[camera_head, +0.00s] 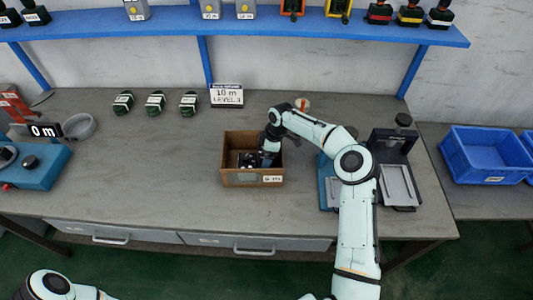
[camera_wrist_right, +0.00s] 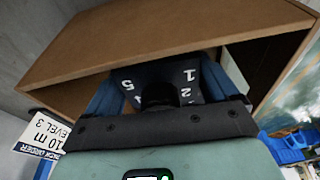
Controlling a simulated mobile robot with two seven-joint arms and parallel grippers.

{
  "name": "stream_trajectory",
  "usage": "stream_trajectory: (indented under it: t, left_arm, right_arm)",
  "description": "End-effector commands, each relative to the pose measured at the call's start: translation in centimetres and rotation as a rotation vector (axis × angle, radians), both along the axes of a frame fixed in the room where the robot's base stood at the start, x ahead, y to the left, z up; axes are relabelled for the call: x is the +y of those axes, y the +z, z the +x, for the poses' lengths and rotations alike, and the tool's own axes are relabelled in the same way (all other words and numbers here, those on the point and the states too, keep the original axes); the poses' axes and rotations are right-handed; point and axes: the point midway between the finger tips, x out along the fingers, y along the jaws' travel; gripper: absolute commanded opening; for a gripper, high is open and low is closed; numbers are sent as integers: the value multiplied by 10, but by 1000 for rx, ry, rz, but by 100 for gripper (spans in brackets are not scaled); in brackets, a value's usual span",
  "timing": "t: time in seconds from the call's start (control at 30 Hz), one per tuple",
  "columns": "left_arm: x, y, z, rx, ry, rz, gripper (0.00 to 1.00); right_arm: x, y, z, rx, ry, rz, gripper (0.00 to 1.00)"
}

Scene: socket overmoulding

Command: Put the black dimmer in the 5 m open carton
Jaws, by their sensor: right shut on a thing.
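The open brown carton (camera_head: 238,180) stands on the middle of the bench, with a small white label at its front right that is too small to read. My right gripper (camera_head: 268,158) reaches down inside it at the right. In the right wrist view my right gripper (camera_wrist_right: 160,92) is shut on the black dimmer (camera_wrist_right: 140,78), whose dark face shows white digits. Brown carton walls (camera_wrist_right: 150,35) rise around it. A dark thing (camera_head: 247,160) shows inside the carton left of the gripper; I cannot tell whether it is the dimmer. My left gripper is out of view.
A sign reading 10 m LEVEL 3 (camera_head: 227,96) stands behind the carton. Several dark green-and-white pieces (camera_head: 155,103) lie at back left. A dark machine (camera_head: 396,170) stands right of my arm, blue bins (camera_head: 485,155) further right.

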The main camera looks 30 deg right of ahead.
Motion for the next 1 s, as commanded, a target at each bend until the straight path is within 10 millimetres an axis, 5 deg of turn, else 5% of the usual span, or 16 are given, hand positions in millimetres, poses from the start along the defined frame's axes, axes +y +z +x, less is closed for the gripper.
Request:
stream_trajectory:
  t: [0.57,0.6,1.0]
  left_arm:
    - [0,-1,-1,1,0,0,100]
    - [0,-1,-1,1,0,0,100]
    - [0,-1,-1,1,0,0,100]
  right_arm:
    - [0,-11,0,0,0,0,48]
    - [0,-11,0,0,0,0,97]
    - [-3,0,-1,-2,-1,-2,100]
